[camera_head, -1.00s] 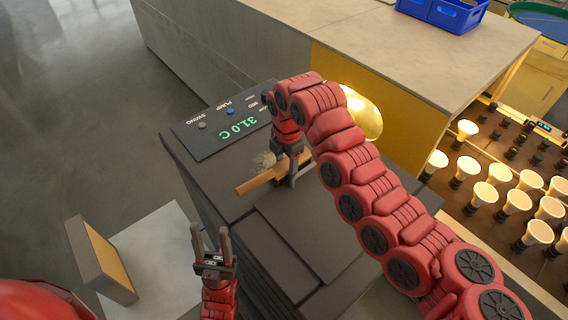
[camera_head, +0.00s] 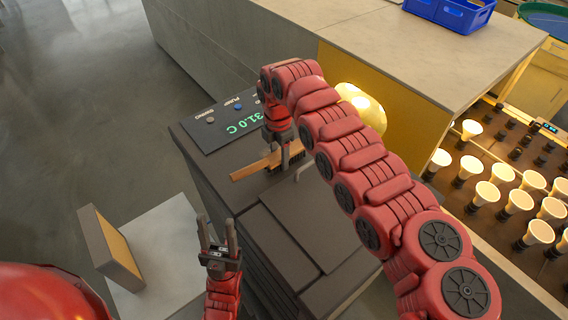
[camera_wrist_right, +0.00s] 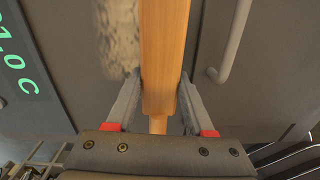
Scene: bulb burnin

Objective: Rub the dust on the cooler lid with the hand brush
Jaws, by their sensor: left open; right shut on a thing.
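The hand brush (camera_head: 252,168) has a wooden handle and lies level over the dark cooler lid (camera_head: 222,172). My right gripper (camera_head: 285,160) is shut on it from above; in the right wrist view the brush (camera_wrist_right: 164,60) sits between the two fingers (camera_wrist_right: 160,92). A pale, speckled patch of dust (camera_wrist_right: 118,38) shows on the lid beside the brush in the right wrist view. In the head view my right gripper and the brush largely hide that patch. My left gripper (camera_head: 218,238) is open and empty, low at the left of the cooler.
A display panel reading 31.0 C (camera_head: 232,122) lies on the cooler's far side. A bent metal handle (camera_head: 306,170) stands close to the brush. A glowing lamp (camera_head: 362,106) is behind my right arm. Racked bulbs (camera_head: 487,192) fill the right, and a blue crate (camera_head: 448,12) stands at the back.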

